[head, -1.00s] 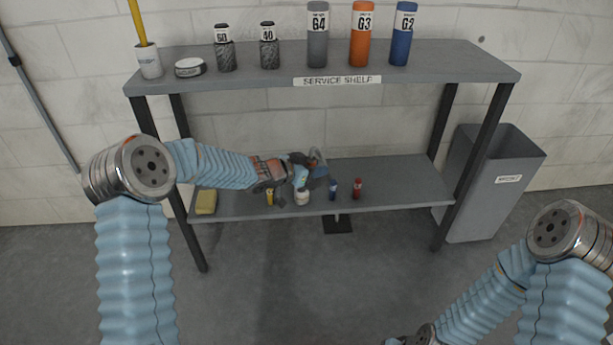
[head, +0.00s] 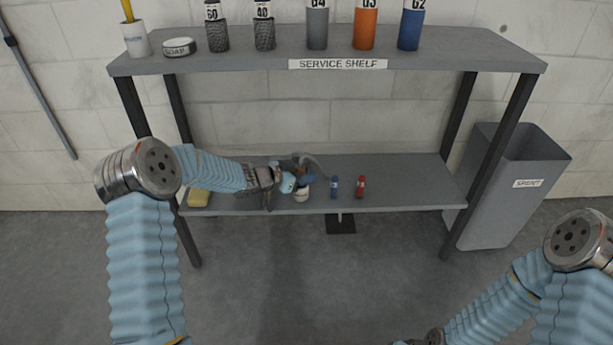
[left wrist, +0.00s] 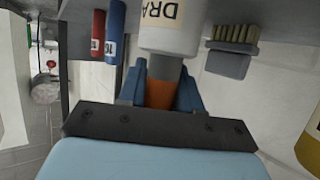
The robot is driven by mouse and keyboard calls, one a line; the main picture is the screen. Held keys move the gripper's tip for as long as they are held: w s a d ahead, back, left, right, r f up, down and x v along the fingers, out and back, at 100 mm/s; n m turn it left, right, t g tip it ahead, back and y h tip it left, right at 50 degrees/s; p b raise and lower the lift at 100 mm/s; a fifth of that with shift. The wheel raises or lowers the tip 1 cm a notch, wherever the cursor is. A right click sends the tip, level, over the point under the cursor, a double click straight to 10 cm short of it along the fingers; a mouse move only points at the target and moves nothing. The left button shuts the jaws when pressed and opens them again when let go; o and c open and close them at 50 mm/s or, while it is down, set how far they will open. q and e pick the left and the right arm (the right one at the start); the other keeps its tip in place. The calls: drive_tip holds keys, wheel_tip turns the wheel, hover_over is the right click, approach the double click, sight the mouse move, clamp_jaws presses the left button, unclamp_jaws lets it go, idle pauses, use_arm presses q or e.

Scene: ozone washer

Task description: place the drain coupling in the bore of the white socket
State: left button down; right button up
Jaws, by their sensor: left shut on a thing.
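The white socket (head: 302,195) stands on the lower shelf, and in the left wrist view (left wrist: 170,38) it is a white cylinder with a label showing "DRA". My left gripper (left wrist: 161,88) is shut on the drain coupling (left wrist: 165,95), a piece with an orange part between the blue fingers and a grey part toward the socket. The grey end meets the socket's edge in the wrist view; whether it is inside the bore I cannot tell. In the head view my left gripper (head: 294,181) is right at the socket and partly covers it. My right gripper is out of view.
Small blue (head: 335,187) and red (head: 361,187) cylinders stand right of the socket on the lower shelf (head: 410,180). A yellow sponge (head: 199,198) lies at its left end. A brush (left wrist: 232,48) shows in the wrist view. The upper shelf (head: 450,55) hangs above.

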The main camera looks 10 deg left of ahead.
use_arm(q)
drive_tip(key=shift+f, duration=0.15)
drive_tip(key=c, duration=0.8)
unclamp_jaws()
drive_tip(key=shift+r, duration=0.25)
drive_tip(key=p+v, duration=0.3)
drive_tip(key=v, duration=0.9)
drive_tip(key=s+d+f+n+g+y, duration=0.1)
drive_tip(key=s+d+f+n+g, duration=0.2)
drive_tip(key=f, duration=0.4)
drive_tip(key=s+d+f+n+y, duration=0.1)
drive_tip(key=s+d+f+n, duration=0.2)
drive_tip(key=s+d+f, duration=0.4)
drive_tip(key=s+d+f+n+g, duration=0.1)
drive_tip(key=s+f+g, duration=0.1)
drive_tip(key=s, duration=0.4)
drive_tip(key=s+d+f+n+g+y, duration=0.1)
drive_tip(key=s+f+g, duration=0.1)
drive_tip(key=s+f, duration=0.3)
drive_tip(key=s+d+f+n+g+y, duration=0.1)
drive_tip(key=s+f+g, duration=0.2)
drive_tip(key=s, duration=0.6)
drive_tip(key=shift+d+f+n, duration=0.3)
drive_tip(key=shift+f, duration=0.2)
